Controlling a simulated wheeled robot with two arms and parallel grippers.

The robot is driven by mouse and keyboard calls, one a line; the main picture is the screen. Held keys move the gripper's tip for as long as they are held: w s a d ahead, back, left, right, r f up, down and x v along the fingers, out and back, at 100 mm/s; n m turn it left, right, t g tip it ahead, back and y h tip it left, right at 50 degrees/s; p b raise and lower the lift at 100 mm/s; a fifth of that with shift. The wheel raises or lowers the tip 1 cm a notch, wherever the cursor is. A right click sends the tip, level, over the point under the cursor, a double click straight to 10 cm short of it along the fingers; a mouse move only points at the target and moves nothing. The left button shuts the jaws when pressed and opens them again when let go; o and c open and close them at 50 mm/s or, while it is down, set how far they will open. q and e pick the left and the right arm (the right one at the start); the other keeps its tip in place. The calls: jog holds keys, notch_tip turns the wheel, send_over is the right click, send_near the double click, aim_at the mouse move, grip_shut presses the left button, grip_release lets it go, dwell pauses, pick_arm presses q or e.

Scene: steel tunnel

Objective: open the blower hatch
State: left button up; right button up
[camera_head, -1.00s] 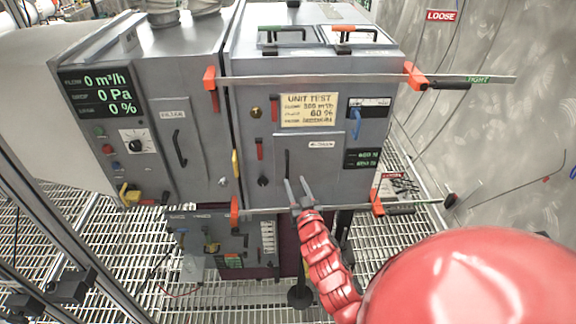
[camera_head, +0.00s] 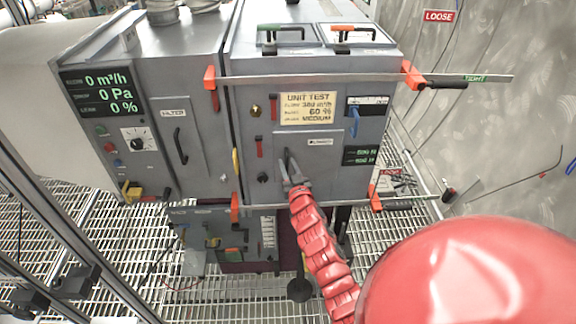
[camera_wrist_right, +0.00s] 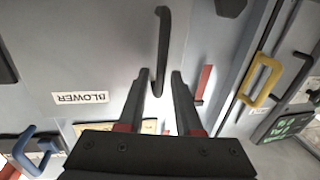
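The blower hatch (camera_head: 318,165) is a grey panel low on the front of the right-hand grey cabinet, and it looks closed. It shows upside down in the right wrist view (camera_wrist_right: 85,45), with its BLOWER label (camera_wrist_right: 80,97). Its black bar handle (camera_wrist_right: 162,40) stands between the two fingers of my right gripper (camera_wrist_right: 160,75). The fingers are spread, with gaps on both sides of the bar; I see no grip on it. In the head view my right gripper (camera_head: 288,166) covers the lower part of the handle. My left gripper is in neither view.
Steel bars with orange clamps (camera_head: 414,75) run across the cabinet above and below the hatch. A black knob (camera_head: 262,178) and a red lever (camera_head: 259,147) sit left of the hatch. A blue handle (camera_head: 354,122) is up to its right. A filter door (camera_head: 182,145) is further left.

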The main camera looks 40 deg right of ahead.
grip_shut()
dwell(1.2)
